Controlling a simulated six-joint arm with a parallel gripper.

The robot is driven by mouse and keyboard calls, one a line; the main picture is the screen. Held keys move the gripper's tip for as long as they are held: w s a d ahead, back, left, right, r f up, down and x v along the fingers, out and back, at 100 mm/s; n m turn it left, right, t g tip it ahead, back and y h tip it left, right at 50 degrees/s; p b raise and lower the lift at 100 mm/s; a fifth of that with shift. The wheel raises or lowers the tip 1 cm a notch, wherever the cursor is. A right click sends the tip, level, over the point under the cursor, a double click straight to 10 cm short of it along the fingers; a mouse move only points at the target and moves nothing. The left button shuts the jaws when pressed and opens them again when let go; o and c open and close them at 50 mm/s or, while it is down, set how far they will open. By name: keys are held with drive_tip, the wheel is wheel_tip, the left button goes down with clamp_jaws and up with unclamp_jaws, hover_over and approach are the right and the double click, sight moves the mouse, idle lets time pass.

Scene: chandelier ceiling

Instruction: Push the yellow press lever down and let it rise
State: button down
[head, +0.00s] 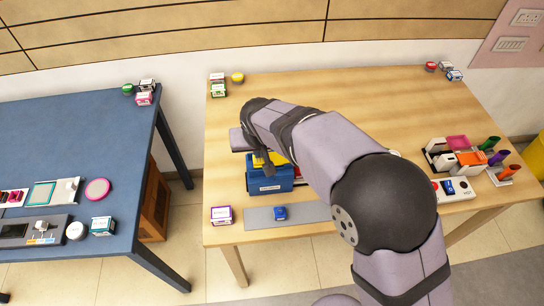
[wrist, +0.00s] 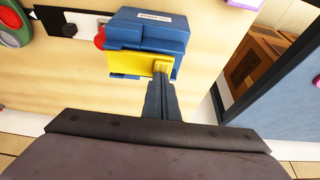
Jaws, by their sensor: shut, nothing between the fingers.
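The press is a blue box-shaped body (head: 268,183) with a white label, standing on the wooden table left of its middle. Its yellow lever (head: 262,160) shows in part behind my gripper in the head view. In the wrist view the blue press (wrist: 150,33) stands at the top centre, with the yellow lever (wrist: 130,63) across its near side. My gripper (wrist: 162,72) is shut and empty, its fingertips at the right end of the yellow lever. They look touching or very close; I cannot tell which. My arm hides part of the press in the head view.
A blue table (head: 60,130) stands left across a gap. Small boxes sit at the back corners. The wooden table's back middle is clear.

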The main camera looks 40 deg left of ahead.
drive_tip(key=shift+d+f+b, duration=0.15)
drive_tip(key=shift+f+b, duration=0.5)
drive_tip(key=shift+f, duration=0.2)
drive_tip(key=shift+w+f, duration=0.15)
drive_tip(key=shift+f, duration=0.1)
drive_tip(key=shift+d+f+b, duration=0.1)
drive_tip(key=shift+f+b, duration=0.2)
idle(0.5)
drive_tip(key=shift+r, duration=0.2)
drive_tip(key=shift+s+a+r+p, duration=0.2)
drive_tip(key=shift+r+p, duration=1.4)
drive_tip(key=shift+r, duration=0.55)
drive_tip(key=shift+s+a+r+p, duration=0.1)
drive_tip(key=shift+a+r+p, duration=0.05)
drive_tip(key=shift+r+p, duration=1.7)
drive_tip(key=shift+r+b, duration=0.25)
drive_tip(key=shift+b, duration=0.1)
